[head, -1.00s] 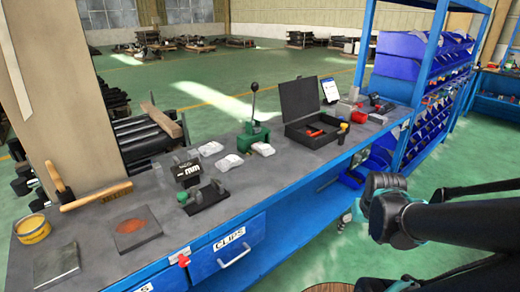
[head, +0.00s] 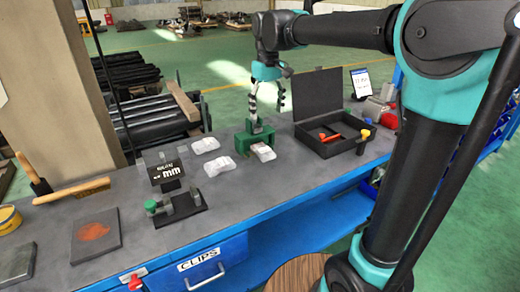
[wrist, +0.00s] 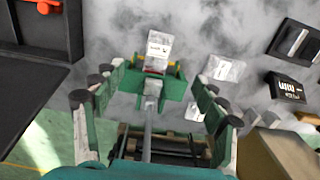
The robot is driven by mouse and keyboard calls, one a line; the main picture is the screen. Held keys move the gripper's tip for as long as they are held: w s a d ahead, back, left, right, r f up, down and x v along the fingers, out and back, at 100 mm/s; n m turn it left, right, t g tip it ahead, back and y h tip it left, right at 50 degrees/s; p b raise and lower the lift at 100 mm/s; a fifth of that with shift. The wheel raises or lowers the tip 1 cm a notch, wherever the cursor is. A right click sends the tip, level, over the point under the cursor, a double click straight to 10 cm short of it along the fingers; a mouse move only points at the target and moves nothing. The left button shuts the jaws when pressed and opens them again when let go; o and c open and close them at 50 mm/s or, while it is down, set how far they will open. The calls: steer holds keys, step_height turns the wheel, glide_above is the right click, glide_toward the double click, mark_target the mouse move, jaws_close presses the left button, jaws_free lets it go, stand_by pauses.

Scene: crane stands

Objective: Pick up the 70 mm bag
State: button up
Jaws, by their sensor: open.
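Three small clear-white bags lie on the grey bench; I cannot read which is the 70 mm one. One bag (head: 264,153) lies against the green hand press (head: 245,141); in the wrist view this bag (wrist: 159,45) shows a small printed label. A middle bag (head: 219,166) and a far bag (head: 205,145) lie left of the press; they also show in the wrist view, as the middle bag (wrist: 226,68) and the far bag (wrist: 195,112). My gripper (head: 267,98) is open and empty above the press, its fingers spread either side of it in the wrist view (wrist: 162,78).
An open black case (head: 338,145) with red tools stands right of the press, with a phone-like screen (head: 360,82) behind. A black "mm" display (head: 167,174) and a gauge stand (head: 177,207) stand left. Bare bench lies in front of the bags.

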mark_target(267, 152)
step_height(267, 152, down, 17)
steer(key=shift+r, duration=0.1)
steer(key=c, duration=1.6)
steer(key=shift+o, duration=0.2)
steer(key=shift+r, duration=0.15)
